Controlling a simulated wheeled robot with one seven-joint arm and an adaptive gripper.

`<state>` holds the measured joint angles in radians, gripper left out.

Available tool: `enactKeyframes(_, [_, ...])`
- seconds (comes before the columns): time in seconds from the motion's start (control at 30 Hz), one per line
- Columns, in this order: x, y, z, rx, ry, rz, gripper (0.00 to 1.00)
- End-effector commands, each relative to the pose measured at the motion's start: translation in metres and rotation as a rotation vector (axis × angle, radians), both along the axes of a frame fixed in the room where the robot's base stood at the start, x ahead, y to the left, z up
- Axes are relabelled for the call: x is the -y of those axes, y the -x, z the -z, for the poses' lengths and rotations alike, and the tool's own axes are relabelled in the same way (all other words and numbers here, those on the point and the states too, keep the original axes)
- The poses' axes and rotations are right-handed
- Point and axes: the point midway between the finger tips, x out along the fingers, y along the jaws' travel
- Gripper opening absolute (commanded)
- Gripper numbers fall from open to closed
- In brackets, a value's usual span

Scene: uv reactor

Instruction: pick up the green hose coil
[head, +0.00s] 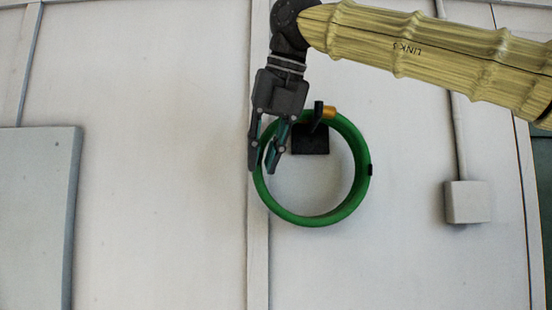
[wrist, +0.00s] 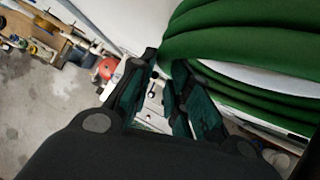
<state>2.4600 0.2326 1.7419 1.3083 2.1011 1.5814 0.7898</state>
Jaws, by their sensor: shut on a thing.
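The green hose coil (head: 348,203) is a ring of several turns with a brass-coloured end and a small black band. It hangs against the white wall at a black wall hook (head: 310,143), which shows inside the top of the ring. My gripper (head: 262,168) points down at the coil's upper left side, its fingers on either side of the hose, shut on it. In the wrist view the coil (wrist: 235,45) fills the upper right beside my gripper's fingertips (wrist: 158,68). The exact contact is partly hidden by the fingers.
A grey wall panel (head: 38,215) stands at the left and a small wall box (head: 467,202) with a conduit at the right. The wall below the coil is clear.

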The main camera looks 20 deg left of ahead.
Motion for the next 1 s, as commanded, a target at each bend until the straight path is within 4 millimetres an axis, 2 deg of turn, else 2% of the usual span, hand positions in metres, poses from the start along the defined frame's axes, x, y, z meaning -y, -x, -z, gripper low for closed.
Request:
enactKeyframes(0.4, [0.000,-0.001,-0.059,0.003,-0.003,0.002,0.00])
enactKeyframes(0.6, [0.000,-0.001,-0.082,0.003,-0.003,0.001,0.00])
enactKeyframes(0.8, [0.000,0.000,-0.093,0.003,-0.003,0.000,0.00])
enactKeyframes(1.0, [0.000,0.000,-0.095,0.003,-0.002,-0.001,0.00])
